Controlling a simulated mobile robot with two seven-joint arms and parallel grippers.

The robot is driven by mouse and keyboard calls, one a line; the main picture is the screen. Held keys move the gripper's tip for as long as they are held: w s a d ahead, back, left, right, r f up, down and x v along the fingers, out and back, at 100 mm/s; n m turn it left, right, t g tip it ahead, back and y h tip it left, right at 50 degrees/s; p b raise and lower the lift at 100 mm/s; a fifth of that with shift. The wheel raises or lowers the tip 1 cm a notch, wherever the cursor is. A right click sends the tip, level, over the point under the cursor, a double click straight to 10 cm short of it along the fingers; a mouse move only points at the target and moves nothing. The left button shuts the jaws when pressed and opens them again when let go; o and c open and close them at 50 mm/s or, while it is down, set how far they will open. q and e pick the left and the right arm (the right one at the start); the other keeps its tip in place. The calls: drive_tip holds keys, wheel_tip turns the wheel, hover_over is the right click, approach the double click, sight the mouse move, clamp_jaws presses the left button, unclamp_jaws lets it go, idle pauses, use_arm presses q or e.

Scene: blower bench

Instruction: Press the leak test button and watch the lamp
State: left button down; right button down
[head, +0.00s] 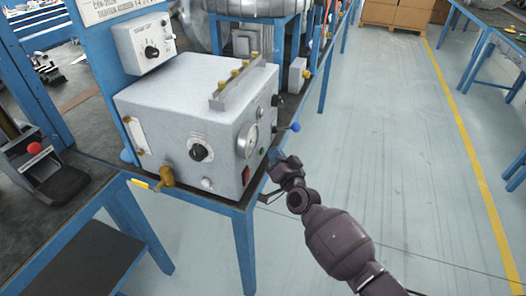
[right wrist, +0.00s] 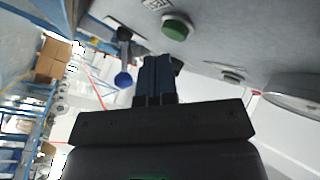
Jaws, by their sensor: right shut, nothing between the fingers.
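The grey-white test box (head: 165,115) stands on the bench. Its narrow right side carries a round gauge (head: 247,139), a small green button (head: 262,152) and a red rocker switch (head: 246,176). My right gripper (head: 277,166) is shut and empty, close to that side near the green button. In the right wrist view the closed fingers (right wrist: 158,68) point at the panel just below the green button (right wrist: 177,27); I cannot tell whether they touch anything. I cannot make out which fitting is the lamp or whether one is lit. My left gripper is not in view.
A lever with a blue ball (head: 295,126) juts from the same side, close to my right gripper; the ball also shows in the right wrist view (right wrist: 123,79). A brass valve (head: 166,178) sits at the box's front. The floor (head: 390,150) to the right is clear.

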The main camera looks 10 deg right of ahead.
drive_tip(key=shift+a, duration=0.15)
drive_tip(key=shift+w+a, duration=0.15)
drive_tip(key=shift+w, duration=0.05)
drive_tip(key=shift+a, duration=0.15)
idle(0.4)
